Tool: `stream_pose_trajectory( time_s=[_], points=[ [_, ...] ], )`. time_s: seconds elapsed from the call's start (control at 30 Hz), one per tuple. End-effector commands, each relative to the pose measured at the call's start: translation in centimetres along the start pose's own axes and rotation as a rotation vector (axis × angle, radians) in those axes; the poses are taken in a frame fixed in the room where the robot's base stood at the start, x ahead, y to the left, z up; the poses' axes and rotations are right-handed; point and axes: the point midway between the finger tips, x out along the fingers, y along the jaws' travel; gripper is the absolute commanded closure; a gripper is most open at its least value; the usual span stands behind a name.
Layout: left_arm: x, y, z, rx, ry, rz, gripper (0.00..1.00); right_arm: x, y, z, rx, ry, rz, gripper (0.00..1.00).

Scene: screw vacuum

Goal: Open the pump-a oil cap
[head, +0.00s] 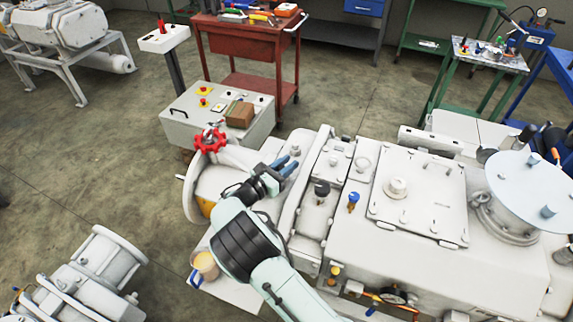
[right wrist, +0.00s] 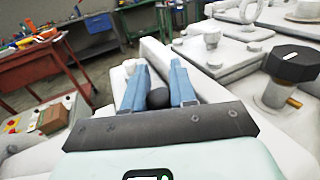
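The white pump (head: 440,255) fills the middle right of the head view. A black hexagonal cap (head: 321,188), which looks like the oil cap, sits on its left part. The cap is large at the right of the right wrist view (right wrist: 292,65), seated on a pale neck. My right gripper (head: 288,166) is up and left of the cap in the head view, apart from it. Its two blue fingers stand apart in the right wrist view (right wrist: 157,85), with a dark rounded piece between their bases. No object is held. My left gripper is not in view.
A blue-topped fitting (head: 353,198) stands right of the cap. A red handwheel (head: 210,141) is left of my gripper. A grey control box (head: 220,113) and red tool cart (head: 247,40) are behind. A beige container (head: 205,265) stands near the pump's left side.

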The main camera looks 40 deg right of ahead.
Motion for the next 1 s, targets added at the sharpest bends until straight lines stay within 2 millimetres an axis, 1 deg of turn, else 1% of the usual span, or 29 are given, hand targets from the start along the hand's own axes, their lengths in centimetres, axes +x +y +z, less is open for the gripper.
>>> stream_pose_trajectory(
  time_s=[0.2, 0.37, 0.57, 0.8, 1.0],
  points=[
    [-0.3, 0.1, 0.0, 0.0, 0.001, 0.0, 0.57, 0.0, 0.0, 0.1, -0.011, -0.005, -0.001, 1.0],
    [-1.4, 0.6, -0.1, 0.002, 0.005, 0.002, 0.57, -0.1, 0.2, 0.6, -0.056, -0.025, -0.001, 1.0],
    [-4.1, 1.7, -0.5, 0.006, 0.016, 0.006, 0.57, -0.3, 0.8, 1.4, -0.173, -0.075, -0.001, 1.0],
    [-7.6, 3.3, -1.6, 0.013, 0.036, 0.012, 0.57, -0.6, 1.6, 2.2, -0.34, -0.144, -0.002, 1.0],
    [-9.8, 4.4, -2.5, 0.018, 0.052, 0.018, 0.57, -0.9, 2.2, 2.4, -0.457, -0.192, -0.001, 1.0]
  ],
)
